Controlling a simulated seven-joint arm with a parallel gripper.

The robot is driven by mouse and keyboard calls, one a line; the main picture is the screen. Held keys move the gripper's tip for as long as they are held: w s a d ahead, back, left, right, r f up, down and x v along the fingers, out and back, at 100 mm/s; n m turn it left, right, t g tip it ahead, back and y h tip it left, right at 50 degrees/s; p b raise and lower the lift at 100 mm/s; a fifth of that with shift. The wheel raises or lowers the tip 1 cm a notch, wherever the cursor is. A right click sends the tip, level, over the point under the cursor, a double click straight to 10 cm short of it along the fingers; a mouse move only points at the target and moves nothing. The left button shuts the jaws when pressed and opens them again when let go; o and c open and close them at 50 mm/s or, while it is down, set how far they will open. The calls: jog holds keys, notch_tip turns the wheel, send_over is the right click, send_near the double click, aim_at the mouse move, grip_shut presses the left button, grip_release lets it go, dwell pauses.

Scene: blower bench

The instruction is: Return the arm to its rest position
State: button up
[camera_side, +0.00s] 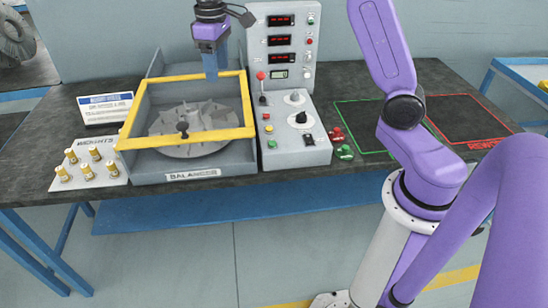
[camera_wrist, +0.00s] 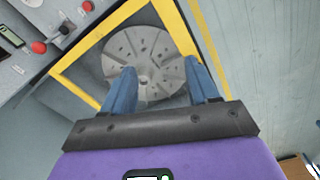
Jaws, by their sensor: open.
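My gripper (camera_side: 210,64) hangs above the rear part of the balancer in the side view, fingers pointing down. In the wrist view my gripper (camera_wrist: 163,88) shows two blue fingers spread apart with nothing between them. The balancer (camera_side: 193,174) is a grey box with a yellow-framed lid (camera_side: 190,143). Inside it lies a round grey bladed rotor (camera_side: 195,125), which also shows in the wrist view (camera_wrist: 143,58) beyond the fingers. Whether the lid carries a clear pane is hard to tell.
A weights tray (camera_side: 90,165) with several brass weights and a sign (camera_side: 106,108) are at left. Green and red marked areas (camera_side: 468,118) lie at right, and red and green buttons (camera_side: 344,151) sit nearby.

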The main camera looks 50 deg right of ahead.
jog(key=s+a+f+n, duration=0.1)
jog(key=s+a+n, duration=0.15)
jog(key=s, duration=0.65)
jog(key=s+a+n, duration=0.2)
jog(key=s+a, duration=0.1)
jog(key=s, duration=0.6)
jog(key=s+d+f+n, duration=0.1)
jog(key=s+d+f, duration=0.1)
jog(key=s, duration=0.6)
jog(key=s+d+f+n, duration=0.2)
jog(key=s+f, duration=0.1)
jog(key=s, duration=0.6)
jog(key=shift+d+f, duration=0.25)
jog(key=shift+d, duration=0.1)
jog(key=shift+w, duration=0.1)
